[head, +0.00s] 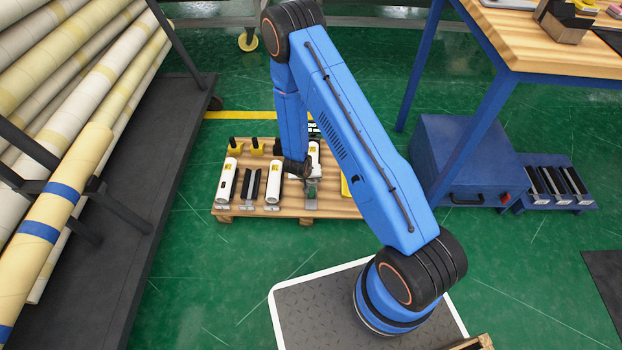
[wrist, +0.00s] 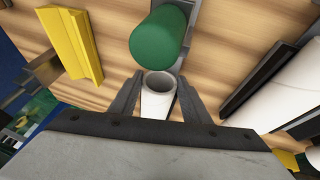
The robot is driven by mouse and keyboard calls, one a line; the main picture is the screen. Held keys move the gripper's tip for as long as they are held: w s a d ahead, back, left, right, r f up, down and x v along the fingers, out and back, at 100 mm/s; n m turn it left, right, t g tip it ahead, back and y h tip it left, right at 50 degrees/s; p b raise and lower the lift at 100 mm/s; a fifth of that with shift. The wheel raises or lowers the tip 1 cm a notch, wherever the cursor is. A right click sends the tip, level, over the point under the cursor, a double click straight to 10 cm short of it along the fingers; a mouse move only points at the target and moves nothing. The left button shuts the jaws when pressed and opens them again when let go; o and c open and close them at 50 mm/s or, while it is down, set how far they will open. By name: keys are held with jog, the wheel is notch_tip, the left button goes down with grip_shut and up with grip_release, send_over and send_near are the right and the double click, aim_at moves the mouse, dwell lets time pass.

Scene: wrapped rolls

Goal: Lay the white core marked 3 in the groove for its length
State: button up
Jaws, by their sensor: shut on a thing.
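A white core (head: 314,153) with a yellow label shows on the far side of my gripper in the head view, partly hidden by my arm. In the wrist view the hollow end of the white core (wrist: 158,97) sits between my fingers. My gripper (wrist: 160,84) is shut on it. I cannot read a number on it, nor tell whether it touches the support below. A green cylinder (wrist: 160,38) lies just beyond the core's open end; it also shows in the head view (head: 312,188). To the left a dark groove (head: 251,184) lies empty between two other white cores.
The two other white cores (head: 228,180) (head: 274,184) lie on the wooden pallet (head: 290,211). Yellow pieces with black tops (head: 257,147) stand behind them. A yellow block (wrist: 72,42) lies beside my gripper. A rack of long rolls stands left and a blue-legged table right.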

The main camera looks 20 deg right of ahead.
dwell(0.4)
notch_tip(320, 180, up, 6)
dwell(1.1)
jog(key=shift+c, duration=0.5)
